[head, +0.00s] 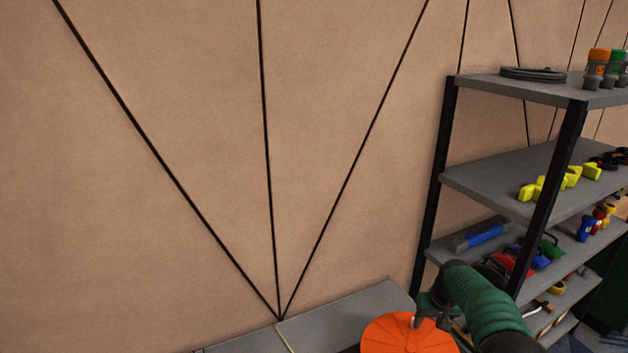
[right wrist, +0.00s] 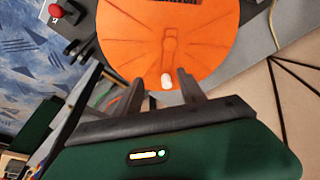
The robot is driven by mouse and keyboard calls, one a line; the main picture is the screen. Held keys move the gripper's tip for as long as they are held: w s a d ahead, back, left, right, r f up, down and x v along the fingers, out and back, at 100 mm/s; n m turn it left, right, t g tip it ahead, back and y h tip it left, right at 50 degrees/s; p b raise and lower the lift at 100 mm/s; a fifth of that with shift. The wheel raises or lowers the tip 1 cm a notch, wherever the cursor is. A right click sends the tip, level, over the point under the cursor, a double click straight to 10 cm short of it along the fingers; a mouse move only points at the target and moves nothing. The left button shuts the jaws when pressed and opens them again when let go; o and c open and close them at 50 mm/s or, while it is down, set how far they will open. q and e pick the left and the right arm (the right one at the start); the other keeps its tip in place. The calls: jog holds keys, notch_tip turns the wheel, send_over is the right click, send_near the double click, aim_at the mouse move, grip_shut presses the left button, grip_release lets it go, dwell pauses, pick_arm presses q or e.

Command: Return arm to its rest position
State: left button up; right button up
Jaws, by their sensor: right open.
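My right arm comes in from the lower right in the head view, with a green sleeve. Its gripper (head: 431,316) is over the right edge of a round orange disc-like object (head: 395,336). In the right wrist view the two dark fingers of the right gripper (right wrist: 160,86) are apart, with nothing held between them. The orange object (right wrist: 205,60) lies beyond the fingertips, with a small white spot near them. I cannot tell whether the fingers touch it. My left gripper is not in view.
A grey surface (head: 325,316) runs along the tan wall. A shelf rack (head: 500,180) with black posts stands at right, close to my right arm, holding yellow pieces (head: 562,180) and tools. A red knob (right wrist: 55,11) shows in the wrist view.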

jog(key=s+a+r, duration=0.3)
jog(key=s+a, duration=0.8)
jog(key=s, duration=0.3)
jog(key=s+a+f, duration=0.1)
jog(key=s+a, duration=0.1)
jog(key=s, duration=0.7)
jog(key=s+a+n, duration=0.1)
jog(key=s+a, duration=0.2)
jog(key=s, duration=0.6)
jog(key=shift+s+f+g+b, duration=0.25)
jog(key=shift+f+g+b, duration=0.05)
jog(key=shift+f+b, duration=0.1)
jog(key=shift+s+a+r, duration=0.15)
jog(key=shift+c, duration=0.4)
